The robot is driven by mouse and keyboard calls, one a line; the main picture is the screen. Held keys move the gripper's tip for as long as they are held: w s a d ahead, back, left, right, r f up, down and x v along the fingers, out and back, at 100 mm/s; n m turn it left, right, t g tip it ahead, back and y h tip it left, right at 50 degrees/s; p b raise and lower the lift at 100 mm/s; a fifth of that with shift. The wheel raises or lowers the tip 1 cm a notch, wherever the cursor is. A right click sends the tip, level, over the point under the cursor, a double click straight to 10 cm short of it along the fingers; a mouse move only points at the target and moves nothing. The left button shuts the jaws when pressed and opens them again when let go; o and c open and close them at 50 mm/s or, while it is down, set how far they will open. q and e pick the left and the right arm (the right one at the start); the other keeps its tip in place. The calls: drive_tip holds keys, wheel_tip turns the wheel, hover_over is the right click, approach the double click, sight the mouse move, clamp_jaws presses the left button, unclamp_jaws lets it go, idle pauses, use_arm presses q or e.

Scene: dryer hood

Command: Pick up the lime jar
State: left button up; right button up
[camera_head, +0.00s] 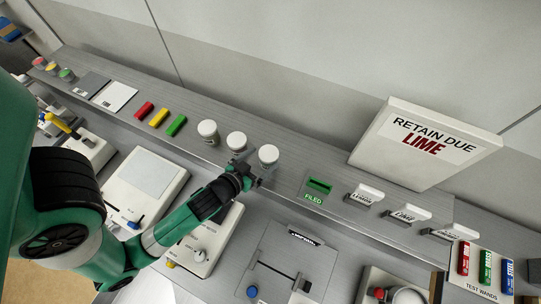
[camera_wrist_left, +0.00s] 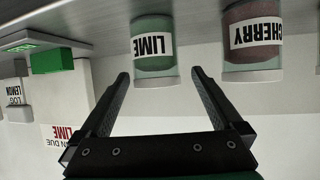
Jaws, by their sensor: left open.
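The lime jar (camera_wrist_left: 155,62) has a greenish body with a white LIME label, upside down in the left wrist view. In the head view the lime jar (camera_head: 268,158) is the rightmost of three white-lidded jars on the grey shelf (camera_head: 330,215). My left gripper (camera_head: 252,168) is open and empty, close beside it. In the left wrist view the gripper's fingertips (camera_wrist_left: 161,74) stand apart, one toward each side of the lime jar. I cannot tell whether they touch it. My right gripper is in neither view.
The cherry jar (camera_wrist_left: 252,70) stands close beside the lime jar; it is the middle jar (camera_head: 236,142) in the head view. A third jar (camera_head: 208,132) stands farther left. A green FILED marker (camera_head: 317,187) lies right of the lime jar. A sign (camera_head: 425,145) reads RETAIN DUE LIME.

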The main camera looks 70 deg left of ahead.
sight(274, 152)
use_arm(q)
drive_tip(key=x, duration=0.6)
drive_tip(key=shift+w+f, duration=0.2)
drive_tip(key=shift+w, duration=0.2)
drive_tip(key=c, duration=1.5)
